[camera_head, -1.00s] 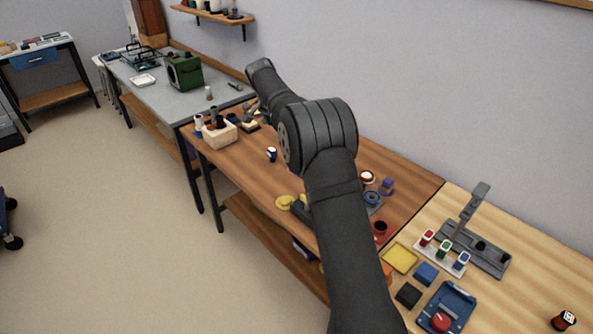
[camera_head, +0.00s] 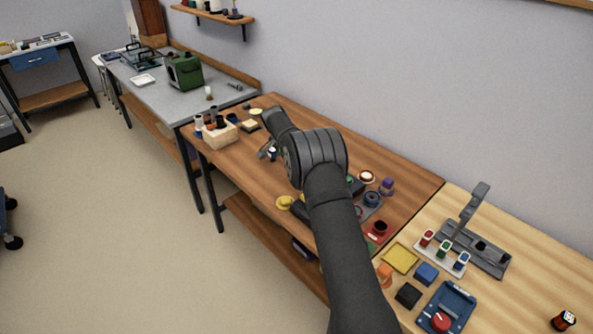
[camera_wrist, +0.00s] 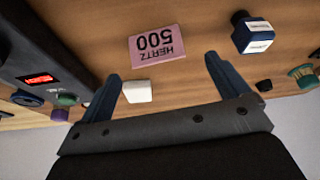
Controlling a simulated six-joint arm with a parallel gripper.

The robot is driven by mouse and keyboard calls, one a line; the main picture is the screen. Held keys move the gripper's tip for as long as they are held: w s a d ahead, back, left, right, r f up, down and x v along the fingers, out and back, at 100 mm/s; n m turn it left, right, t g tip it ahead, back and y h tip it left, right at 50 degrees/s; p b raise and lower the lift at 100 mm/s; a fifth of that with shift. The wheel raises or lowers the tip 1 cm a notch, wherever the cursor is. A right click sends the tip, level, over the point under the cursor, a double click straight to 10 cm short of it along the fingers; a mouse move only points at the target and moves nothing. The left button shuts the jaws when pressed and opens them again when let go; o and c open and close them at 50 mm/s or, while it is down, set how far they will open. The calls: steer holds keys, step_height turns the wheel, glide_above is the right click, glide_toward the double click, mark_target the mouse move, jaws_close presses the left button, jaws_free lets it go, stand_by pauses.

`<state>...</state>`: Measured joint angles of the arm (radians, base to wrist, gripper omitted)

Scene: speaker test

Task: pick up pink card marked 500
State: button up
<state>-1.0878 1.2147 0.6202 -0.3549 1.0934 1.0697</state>
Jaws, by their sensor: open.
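In the wrist view the pink card (camera_wrist: 157,45) lies flat on the brown wooden table, its print "500 HERTZ" upside down. My gripper (camera_wrist: 160,72) is open and empty, and its two dark fingers point toward the table on either side of the card's near side, without touching it as far as I can tell. In the head view my gripper (camera_head: 266,150) hangs over the middle of the brown table (camera_head: 330,155). The card cannot be made out there.
In the wrist view a small white block (camera_wrist: 137,91) sits by the left finger. A dark blue block with a white label (camera_wrist: 252,34) stands right of the card. A dark device with a red display (camera_wrist: 40,78) is at left. A wooden block holder (camera_head: 220,134) shows in the head view.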

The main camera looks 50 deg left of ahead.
steer(key=x, duration=0.5)
steer(key=shift+w+d+f, duration=0.15)
steer(key=shift+w+f, duration=0.1)
steer(key=shift+f, duration=0.05)
steer(key=c, duration=1)
